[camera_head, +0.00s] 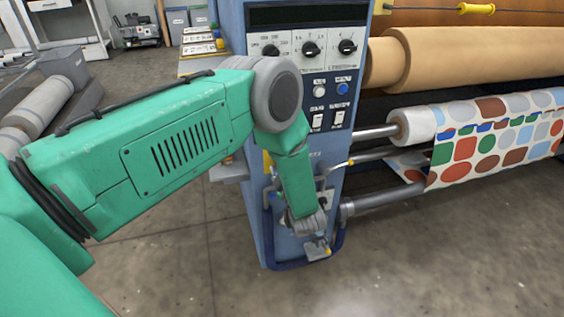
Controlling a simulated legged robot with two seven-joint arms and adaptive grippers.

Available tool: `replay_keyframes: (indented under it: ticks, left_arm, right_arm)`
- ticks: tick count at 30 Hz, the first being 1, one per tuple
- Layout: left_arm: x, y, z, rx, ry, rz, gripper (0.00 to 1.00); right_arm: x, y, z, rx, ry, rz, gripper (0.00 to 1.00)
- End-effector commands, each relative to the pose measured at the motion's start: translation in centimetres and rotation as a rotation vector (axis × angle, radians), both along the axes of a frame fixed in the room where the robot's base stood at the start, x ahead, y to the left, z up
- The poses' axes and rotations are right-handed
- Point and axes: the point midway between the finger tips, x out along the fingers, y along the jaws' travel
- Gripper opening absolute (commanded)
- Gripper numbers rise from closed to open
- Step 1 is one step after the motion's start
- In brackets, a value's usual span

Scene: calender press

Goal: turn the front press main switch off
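The blue press cabinet (257,235) stands in the middle, with a control panel on its front. The panel has black rotary knobs (312,49), a blue button (342,88), a white button (319,91) and two white rocker switches (338,118). A yellow patch (268,162) shows lower down, partly behind my green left arm; I cannot tell if it is the main switch. My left arm comes in from the left, bends at a grey joint and points down in front of the cabinet. My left gripper (308,224) is small and low at the cabinet front; its fingers are unclear. My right gripper is out of view.
Right of the cabinet are a tan roll (460,58) and a patterned fabric roll (490,135). Concrete floor (440,260) is clear at the lower right.

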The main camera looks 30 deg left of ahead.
Motion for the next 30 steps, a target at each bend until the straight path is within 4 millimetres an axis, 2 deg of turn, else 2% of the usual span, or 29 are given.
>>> replay_keyframes:
  ticks: [15,30]
  left_arm:
    - [-0.30,0.05,-0.57,-0.282,-0.319,0.003,0.16]
    - [-0.37,0.02,-0.79,-0.385,-0.435,0.004,0.16]
  right_arm:
    - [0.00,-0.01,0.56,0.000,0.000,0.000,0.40]
    - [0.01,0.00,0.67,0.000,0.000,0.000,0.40]
